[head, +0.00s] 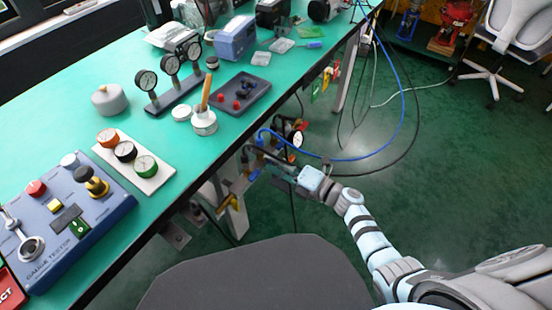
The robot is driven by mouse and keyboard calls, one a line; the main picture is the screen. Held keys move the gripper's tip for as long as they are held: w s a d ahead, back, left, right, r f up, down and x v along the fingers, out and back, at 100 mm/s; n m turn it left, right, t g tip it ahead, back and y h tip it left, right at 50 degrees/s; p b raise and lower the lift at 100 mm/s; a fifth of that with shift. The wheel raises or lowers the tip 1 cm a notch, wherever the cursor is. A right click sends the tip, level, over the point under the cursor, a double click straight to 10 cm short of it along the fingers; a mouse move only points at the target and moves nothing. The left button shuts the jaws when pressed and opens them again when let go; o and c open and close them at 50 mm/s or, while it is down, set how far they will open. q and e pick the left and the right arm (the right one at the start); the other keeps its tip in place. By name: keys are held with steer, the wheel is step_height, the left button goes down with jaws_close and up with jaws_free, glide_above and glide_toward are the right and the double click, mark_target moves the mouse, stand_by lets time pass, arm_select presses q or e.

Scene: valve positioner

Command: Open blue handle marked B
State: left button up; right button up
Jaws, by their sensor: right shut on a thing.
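A small blue handle (261,142) shows among the valves and fittings under the front edge of the green bench. The letter B is too small to read. My right gripper (256,157) reaches in from the lower right, with its fingers at the blue handle, and is shut on it. The fingers partly hide the handle, so its exact angle is hard to tell. My left gripper is not in view.
A yellow handle (233,201) sits on the fittings nearby. A small dial gauge (297,139) and a looping blue hose (398,120) are close to my right gripper. The green bench (75,125) carries a gauge tester (110,212). Open floor lies to the right.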

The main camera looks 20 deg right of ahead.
steer(key=shift+r+m+p, duration=0.1)
steer(key=shift+m+p, duration=0.3)
steer(key=shift+m, duration=0.9)
steer(key=o, duration=0.9)
steer(key=shift+w+d, duration=0.1)
steer(key=v, duration=1.2)
